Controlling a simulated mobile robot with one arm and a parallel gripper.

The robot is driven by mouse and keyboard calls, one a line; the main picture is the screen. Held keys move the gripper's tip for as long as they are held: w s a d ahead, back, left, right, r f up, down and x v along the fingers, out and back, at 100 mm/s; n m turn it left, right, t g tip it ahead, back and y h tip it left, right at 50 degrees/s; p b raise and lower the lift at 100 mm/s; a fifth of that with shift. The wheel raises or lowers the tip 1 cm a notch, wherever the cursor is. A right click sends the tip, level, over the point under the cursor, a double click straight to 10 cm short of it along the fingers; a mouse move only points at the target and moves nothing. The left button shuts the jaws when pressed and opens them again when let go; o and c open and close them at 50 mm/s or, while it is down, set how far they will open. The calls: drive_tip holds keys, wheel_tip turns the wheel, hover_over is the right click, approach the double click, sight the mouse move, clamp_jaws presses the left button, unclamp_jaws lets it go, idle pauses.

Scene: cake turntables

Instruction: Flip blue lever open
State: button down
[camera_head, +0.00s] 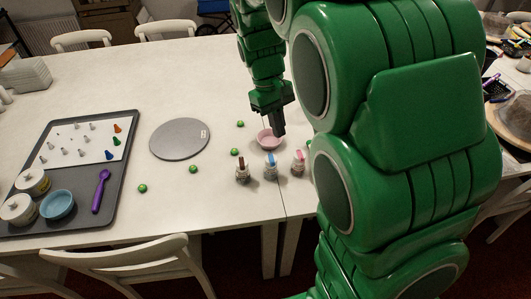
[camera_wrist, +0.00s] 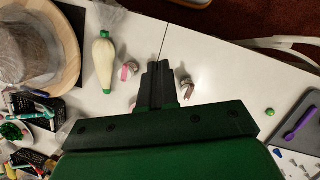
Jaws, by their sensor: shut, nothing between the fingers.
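In the head view, a small jar with a blue lever (camera_head: 270,161) stands on the table in a row between a jar with a brown lever (camera_head: 242,169) and a jar with a pink lever (camera_head: 299,161). The blue lever looks upright. My gripper (camera_head: 279,131) points down above the pink bowl (camera_head: 267,143), just behind the row. In the wrist view my gripper (camera_wrist: 159,68) is shut and empty. The pink-lever jar (camera_wrist: 127,71) and brown-lever jar (camera_wrist: 186,85) show on either side of it; the blue-lever jar is hidden behind the fingers.
A grey turntable disc (camera_head: 180,139) and several green balls (camera_head: 193,169) lie to the left. A dark tray (camera_head: 119,160) holds a purple spoon, a blue bowl and white jars. In the wrist view, a piping bag (camera_wrist: 104,62) lies beside the pink-lever jar. A table seam runs near the jars.

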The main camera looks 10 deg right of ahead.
drive_tip(key=n, duration=0.1)
hover_over(266, 162)
drive_tip(key=s, duration=0.3)
wheel_tip(266, 162, down, 3)
drive_tip(key=w+a+f+n+h, duration=0.1)
drive_tip(key=w+a+f+n, duration=0.1)
drive_tip(key=w+a+f, duration=0.3)
drive_tip(key=shift+w+a+f+n, duration=0.35)
drive_tip(key=shift+w+f, duration=0.85)
drive_tip(key=shift+w, duration=0.6)
drive_tip(key=shift+s+d+f, duration=0.9)
drive_tip(key=shift+d+f, duration=0.05)
drive_tip(key=shift+f, duration=0.6)
drive_tip(key=shift+s+d+f, duration=0.9)
drive_tip(key=shift+s+f, duration=0.05)
drive_tip(key=shift+f, duration=0.6)
drive_tip(key=shift+s+d+f, duration=0.9)
drive_tip(key=shift+d+f, duration=0.05)
drive_tip(key=shift+f, duration=0.6)
